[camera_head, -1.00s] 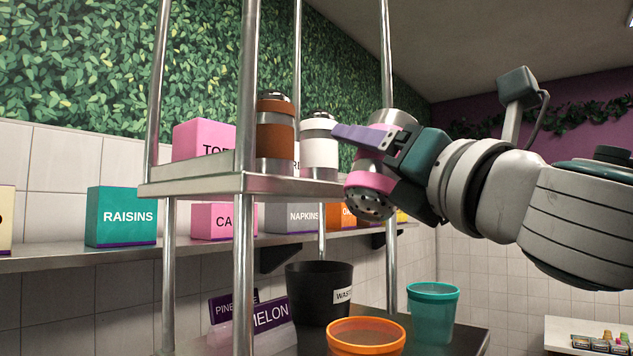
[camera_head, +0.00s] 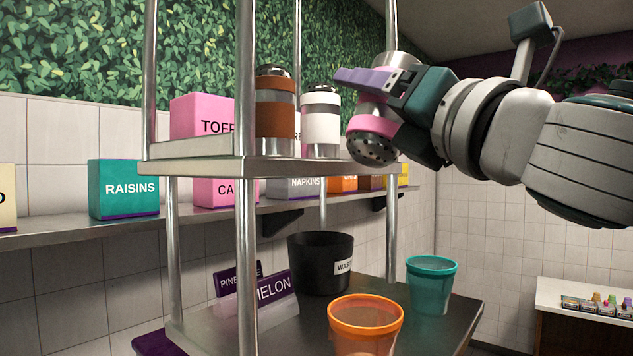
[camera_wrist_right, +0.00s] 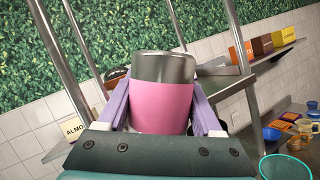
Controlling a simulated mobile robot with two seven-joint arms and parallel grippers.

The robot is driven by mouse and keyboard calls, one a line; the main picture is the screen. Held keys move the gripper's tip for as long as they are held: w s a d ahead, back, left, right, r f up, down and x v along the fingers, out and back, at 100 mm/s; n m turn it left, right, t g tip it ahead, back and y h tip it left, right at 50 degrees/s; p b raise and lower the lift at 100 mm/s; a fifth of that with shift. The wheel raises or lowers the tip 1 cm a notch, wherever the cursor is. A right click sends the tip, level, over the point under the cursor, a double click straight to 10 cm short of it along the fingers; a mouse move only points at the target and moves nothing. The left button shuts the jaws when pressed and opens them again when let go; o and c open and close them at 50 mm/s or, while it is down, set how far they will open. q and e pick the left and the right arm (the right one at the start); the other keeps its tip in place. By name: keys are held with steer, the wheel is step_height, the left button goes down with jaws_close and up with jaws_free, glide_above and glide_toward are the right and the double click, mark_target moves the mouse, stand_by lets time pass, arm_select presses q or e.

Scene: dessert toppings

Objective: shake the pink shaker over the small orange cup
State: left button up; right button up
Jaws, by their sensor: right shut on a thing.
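The pink shaker (camera_head: 373,125) has a metal body and a perforated metal head that points down and slightly left. My right gripper (camera_head: 366,84) is shut on it and holds it in the air, above and apart from the orange cup. In the right wrist view, the shaker (camera_wrist_right: 161,105) sits between the two purple fingers (camera_wrist_right: 160,108). The small orange cup (camera_head: 366,315) stands upright on the dark counter below, its lower part cut by the picture's edge. My left gripper is in neither view.
A metal rack (camera_head: 200,168) left of the shaker holds a brown-banded shaker (camera_head: 275,120) and a white-banded one (camera_head: 320,123). A teal cup (camera_head: 431,287) and a black waste bin (camera_head: 312,262) stand near the orange cup. Labelled boxes line the wall shelf.

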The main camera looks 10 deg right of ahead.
mark_target(373, 146)
steer(key=shift+f, duration=0.1)
step_height(373, 146, down, 8)
steer(key=b, duration=0.7)
stand_by(0.3)
step_height(373, 146, up, 3)
steer(key=shift+f+p, duration=0.1)
steer(key=shift+p, duration=1.15)
step_height(373, 146, up, 6)
steer(key=p, duration=0.5)
steer(key=shift+f, duration=0.3)
